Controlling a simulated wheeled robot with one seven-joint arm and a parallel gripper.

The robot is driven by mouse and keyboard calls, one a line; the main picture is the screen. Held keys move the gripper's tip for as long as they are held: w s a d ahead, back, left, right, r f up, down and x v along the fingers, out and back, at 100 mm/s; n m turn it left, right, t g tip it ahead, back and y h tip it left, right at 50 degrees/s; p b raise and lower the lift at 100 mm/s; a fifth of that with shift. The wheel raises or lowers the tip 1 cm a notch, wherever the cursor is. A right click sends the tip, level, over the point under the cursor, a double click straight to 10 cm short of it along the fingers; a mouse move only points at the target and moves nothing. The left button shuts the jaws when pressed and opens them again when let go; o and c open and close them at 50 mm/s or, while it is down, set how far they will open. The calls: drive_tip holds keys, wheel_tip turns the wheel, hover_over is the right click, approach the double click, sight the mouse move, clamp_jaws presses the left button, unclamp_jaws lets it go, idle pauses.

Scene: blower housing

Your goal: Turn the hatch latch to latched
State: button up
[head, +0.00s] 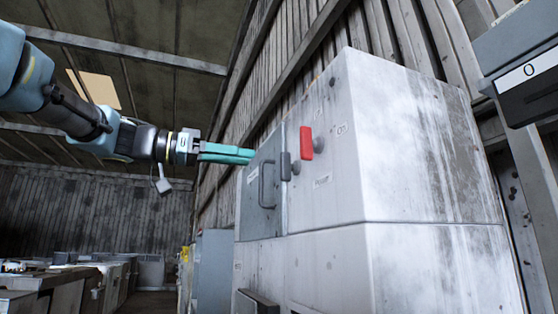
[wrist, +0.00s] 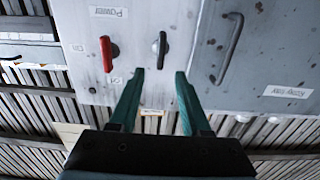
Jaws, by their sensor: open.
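The hatch (head: 260,203) is a grey door with a bar handle on the front of a pale cabinet; it looks closed. The hatch latch, a dark knob with a bar (head: 286,165), sits beside the hatch edge and its bar stands upright. In the wrist view the latch (wrist: 160,48) lies just beyond the fingertips, between their lines, and its bar runs up and down the picture. My gripper (head: 253,155) is open and empty, its teal fingers pointing at the cabinet front. In the wrist view my gripper (wrist: 160,72) shows a gap between its fingers and appears apart from the latch.
A red rotary handle (head: 306,143) sits right beside the latch, near a Power label (head: 322,181). It also shows left of the latch in the wrist view (wrist: 109,54). The hatch's bar handle (wrist: 230,48) sticks out on the other side. A grey box (head: 525,70) hangs at upper right.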

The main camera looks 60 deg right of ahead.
sight(289, 167)
drive_tip(key=p+x, duration=0.4)
drive_tip(key=x, duration=0.5)
drive_tip(key=shift+w, duration=0.1)
clamp_jaws()
